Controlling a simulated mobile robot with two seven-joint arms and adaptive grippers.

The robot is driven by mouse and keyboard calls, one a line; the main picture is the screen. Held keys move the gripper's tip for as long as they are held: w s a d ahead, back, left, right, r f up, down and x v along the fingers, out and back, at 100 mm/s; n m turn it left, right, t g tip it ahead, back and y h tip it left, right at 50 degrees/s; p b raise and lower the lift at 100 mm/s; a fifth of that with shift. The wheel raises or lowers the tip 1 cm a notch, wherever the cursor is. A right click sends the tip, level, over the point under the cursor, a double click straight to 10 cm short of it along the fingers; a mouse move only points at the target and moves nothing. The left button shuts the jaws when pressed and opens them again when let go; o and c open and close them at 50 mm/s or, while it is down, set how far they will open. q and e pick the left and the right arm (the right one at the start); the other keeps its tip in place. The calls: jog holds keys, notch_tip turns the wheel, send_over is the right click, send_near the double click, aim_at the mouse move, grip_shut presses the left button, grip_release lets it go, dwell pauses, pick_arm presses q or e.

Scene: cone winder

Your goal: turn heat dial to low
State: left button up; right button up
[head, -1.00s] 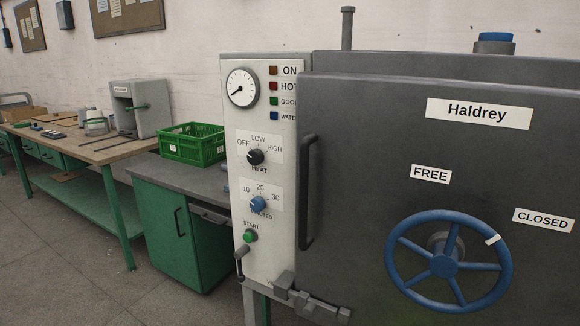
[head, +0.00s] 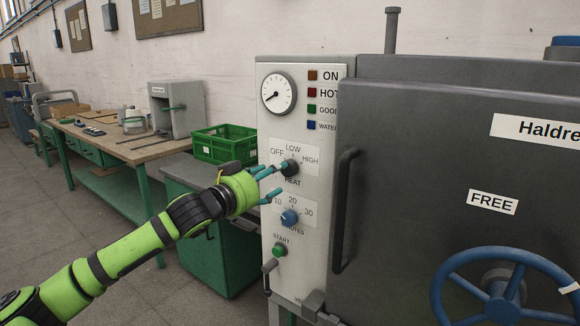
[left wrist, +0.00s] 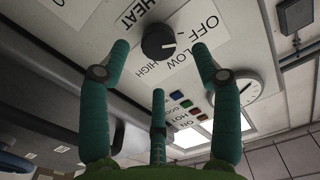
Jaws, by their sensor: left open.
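The heat dial (head: 290,167) is a black round knob on the white control panel (head: 265,225), with OFF, LOW and HIGH printed around it. In the left wrist view the dial (left wrist: 158,43) has a pale mark on the side facing OFF and LOW; I cannot tell exactly where it points. My left gripper (head: 274,181) has teal fingers and is open in front of the panel, close to the dial. In the left wrist view its spread fingers (left wrist: 160,62) frame the dial, with nothing held. Contact with the dial is unclear. My right gripper is not in view.
A blue minutes dial (head: 289,218) and a green start button (head: 279,250) sit below. The dark door with its handle (head: 345,210) stands to the right, with a blue wheel (head: 500,300). A green crate (head: 222,146) is on the bench behind my arm.

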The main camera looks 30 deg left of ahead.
aim_at(286, 170)
pick_arm(q)
jog(key=w, duration=0.1)
jog(key=w+p, duration=0.1)
jog(key=w, duration=0.1)
jog(key=w+p, duration=0.1)
jog(key=shift+w+d+r, duration=0.15)
jog(key=shift+w+d, duration=0.1)
jog(key=shift+w, duration=0.5)
jog(key=c, duration=1.2)
